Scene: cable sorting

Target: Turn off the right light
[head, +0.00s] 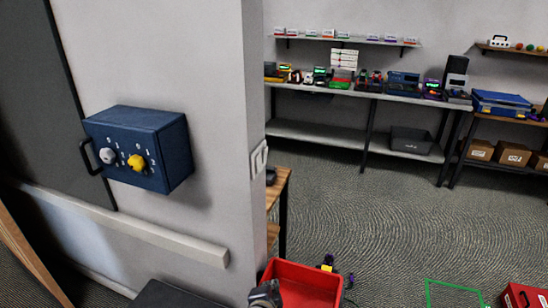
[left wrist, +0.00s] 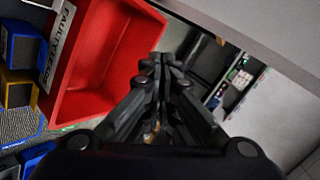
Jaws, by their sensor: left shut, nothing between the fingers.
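A white switch plate (head: 259,159) is on the end face of the wall in the head view, with what look like two rockers side by side. It is seen at a steep angle, so I cannot tell the rockers' positions. My left gripper (head: 266,292) is low at the bottom of the head view, well below the plate and apart from it. In the left wrist view its fingers (left wrist: 160,65) are closed together with nothing between them. The plate cannot be made out in the left wrist view. My right gripper is not in view.
A blue box (head: 175,152) with a grey knob and a yellow knob juts from the wall left of the plate. A red bin (head: 305,290) is beside my left gripper; it also shows in the left wrist view (left wrist: 100,60). A wooden table (head: 281,188) stands behind the wall's end.

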